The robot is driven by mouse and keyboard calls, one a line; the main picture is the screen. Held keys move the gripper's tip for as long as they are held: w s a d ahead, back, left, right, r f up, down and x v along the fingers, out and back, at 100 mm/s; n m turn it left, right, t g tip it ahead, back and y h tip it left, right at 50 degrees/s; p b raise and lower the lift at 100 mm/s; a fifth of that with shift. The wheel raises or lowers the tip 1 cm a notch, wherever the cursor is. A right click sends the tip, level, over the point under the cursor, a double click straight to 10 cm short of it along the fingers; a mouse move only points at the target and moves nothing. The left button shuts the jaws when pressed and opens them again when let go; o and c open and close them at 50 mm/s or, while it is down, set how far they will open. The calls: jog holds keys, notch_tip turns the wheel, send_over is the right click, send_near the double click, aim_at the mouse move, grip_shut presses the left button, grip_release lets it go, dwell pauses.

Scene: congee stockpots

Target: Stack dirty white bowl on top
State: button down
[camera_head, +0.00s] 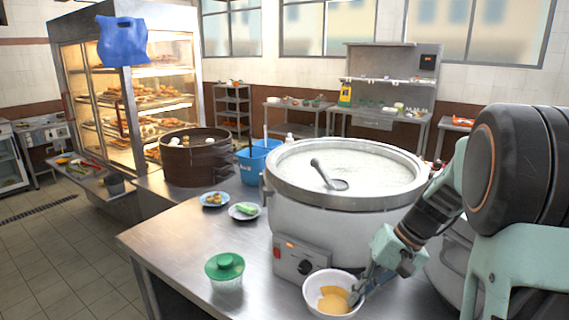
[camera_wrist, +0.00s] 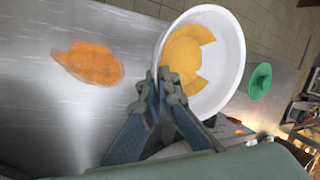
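A white bowl (camera_head: 314,290) with yellow-orange residue inside is at the front edge of the counter in the head view, below the big stockpot's control box. My gripper (camera_head: 357,290) is at the bowl's right rim. In the wrist view the bowl (camera_wrist: 232,65) appears tilted, and the fingertips of my gripper (camera_wrist: 164,82) are close together with the rim between them. I cannot tell whether the bowl is clear of the counter. No other white bowl or bowl stack is clearly seen nearby.
A large stockpot (camera_head: 335,220) with a ladle (camera_head: 328,176) stands behind the bowl. A green-lidded container (camera_head: 225,268) is to its left, with two small plates (camera_head: 214,200) (camera_head: 245,211) farther back. An orange smear (camera_wrist: 88,63) marks the counter. The counter's left front is mostly clear.

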aim_at(334, 303)
jog(key=a, duration=0.1)
jog(key=w+a, duration=0.1)
jog(key=a+n, duration=0.1)
jog(key=shift+w+a+f, duration=0.1)
jog(key=shift+w+a, duration=0.15)
jog(key=shift+w, duration=0.05)
jog(key=p, duration=0.1)
jog(key=r+p, duration=0.1)
jog(key=shift+s+d+p, duration=0.25)
jog(key=shift+d+p, duration=0.05)
jog(key=shift+p, duration=0.05)
jog(key=s+r+p, duration=0.1)
jog(key=p, duration=0.4)
jog(key=shift+p, duration=0.3)
jog(key=p, duration=0.3)
jog(key=shift+s+r, duration=0.25)
jog(key=shift+s, duration=0.1)
jog(key=shift+s+p, duration=0.1)
jog(key=shift+p, duration=0.35)
jog(key=shift+s+f, duration=0.1)
jog(key=shift+f, duration=0.1)
